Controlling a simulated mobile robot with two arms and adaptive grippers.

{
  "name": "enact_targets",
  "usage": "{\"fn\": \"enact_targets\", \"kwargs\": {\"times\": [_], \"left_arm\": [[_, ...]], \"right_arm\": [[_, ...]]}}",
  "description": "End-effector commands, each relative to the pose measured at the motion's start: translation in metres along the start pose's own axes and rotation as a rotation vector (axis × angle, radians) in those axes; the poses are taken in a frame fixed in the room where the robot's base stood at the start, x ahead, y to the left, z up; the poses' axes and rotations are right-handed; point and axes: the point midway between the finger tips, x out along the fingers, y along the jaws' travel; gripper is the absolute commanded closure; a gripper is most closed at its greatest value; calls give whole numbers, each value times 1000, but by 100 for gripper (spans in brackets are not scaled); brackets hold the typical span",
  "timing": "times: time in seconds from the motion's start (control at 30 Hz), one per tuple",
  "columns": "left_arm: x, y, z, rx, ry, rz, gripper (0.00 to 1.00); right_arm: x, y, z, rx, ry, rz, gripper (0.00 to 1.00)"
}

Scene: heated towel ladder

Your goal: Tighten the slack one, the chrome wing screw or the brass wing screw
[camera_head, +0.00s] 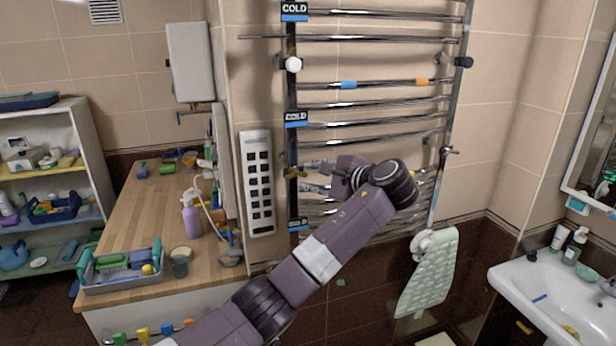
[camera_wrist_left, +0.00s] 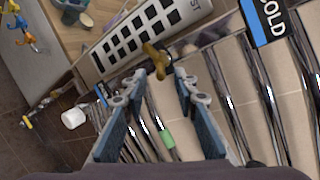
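The brass wing screw (camera_head: 292,172) sits on the left upright of the towel ladder (camera_head: 375,105). In the left wrist view the brass wing screw (camera_wrist_left: 157,58) lies just beyond the fingertips, roughly between them. My left gripper (camera_head: 322,168) reaches in from the right of it; the wrist view shows its two fingers (camera_wrist_left: 158,82) apart with nothing between them. I cannot tell whether they touch the screw. The chrome wing screw (camera_head: 449,151) is on the right upright, apart from my arm. Which screw is slack does not show. My right gripper is not in view.
A white panel with dark buttons (camera_head: 258,183) is on the wall just left of the ladder. A wooden counter (camera_head: 150,215) with bottles and a tray stands left.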

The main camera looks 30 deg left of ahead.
Motion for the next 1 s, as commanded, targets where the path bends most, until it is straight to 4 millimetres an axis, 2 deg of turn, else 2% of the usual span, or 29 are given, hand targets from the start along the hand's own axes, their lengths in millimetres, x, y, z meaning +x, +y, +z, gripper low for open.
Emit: {"fn": "enact_targets", "kwargs": {"times": [0.2, 0.4, 0.6, 1.0], "left_arm": [[-49, 0, -2, -1, 5, -2, 73], [-84, 0, -2, 1, 4, -1, 73], [-99, 1, -2, 2, 2, 0, 73], [-100, 0, -1, 2, 1, 0, 73]], "right_arm": [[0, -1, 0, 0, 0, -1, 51], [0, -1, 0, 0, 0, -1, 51], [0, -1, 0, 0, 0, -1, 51], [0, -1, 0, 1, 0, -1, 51]]}}
